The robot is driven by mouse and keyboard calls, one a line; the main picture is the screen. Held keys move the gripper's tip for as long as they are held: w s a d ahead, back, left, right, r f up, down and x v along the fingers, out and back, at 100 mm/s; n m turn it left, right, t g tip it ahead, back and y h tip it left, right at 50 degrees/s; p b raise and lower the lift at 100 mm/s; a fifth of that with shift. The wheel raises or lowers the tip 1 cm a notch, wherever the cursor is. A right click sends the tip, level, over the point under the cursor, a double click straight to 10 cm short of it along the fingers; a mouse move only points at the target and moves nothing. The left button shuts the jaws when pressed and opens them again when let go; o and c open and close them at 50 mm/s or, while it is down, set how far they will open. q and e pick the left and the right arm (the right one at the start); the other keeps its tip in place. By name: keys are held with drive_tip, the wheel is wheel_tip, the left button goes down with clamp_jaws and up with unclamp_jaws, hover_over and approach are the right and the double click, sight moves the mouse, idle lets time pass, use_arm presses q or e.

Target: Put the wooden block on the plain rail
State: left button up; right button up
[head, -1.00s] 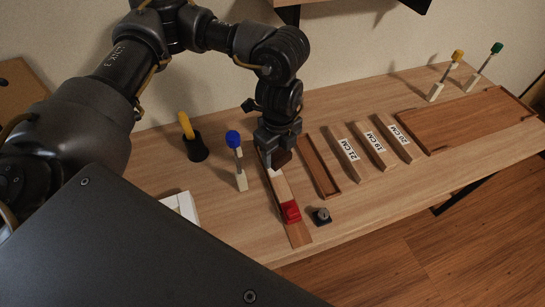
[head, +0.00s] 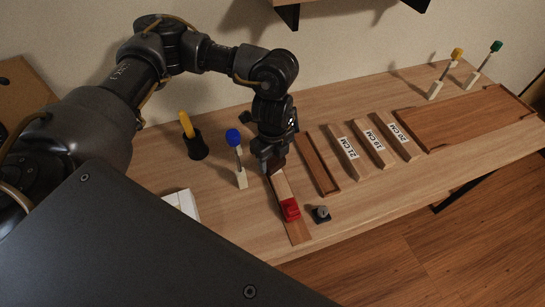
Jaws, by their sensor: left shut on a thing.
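My left gripper (head: 268,160) comes down over the far end of a narrow flat wooden rail (head: 299,233). It is shut on a small dark brown wooden block (head: 277,163), mostly hidden by the jaws. The block is at or just above the rail; I cannot tell if they touch. A lighter wooden stretch (head: 282,187) and a red piece (head: 290,209) lie along the rail. To its right is a second rail with raised edges (head: 318,165). My right gripper is not in view.
A blue-knobbed peg (head: 233,138) and a black cup with a yellow handle (head: 193,145) stand left. A small dark knob (head: 321,214) is right of the rail. Blocks labelled 21 CM (head: 348,153), 19 CM (head: 376,147) and 20 CM (head: 401,141) and a large tray (head: 465,122) lie right.

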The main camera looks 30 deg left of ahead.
sight(272, 159)
use_arm(q)
drive_tip(key=o, duration=1)
drive_tip(key=shift+f, duration=0.1)
wheel_tip(272, 159, up, 12)
drive_tip(key=shift+r+b, duration=0.2)
drive_tip(key=shift+b, duration=0.1)
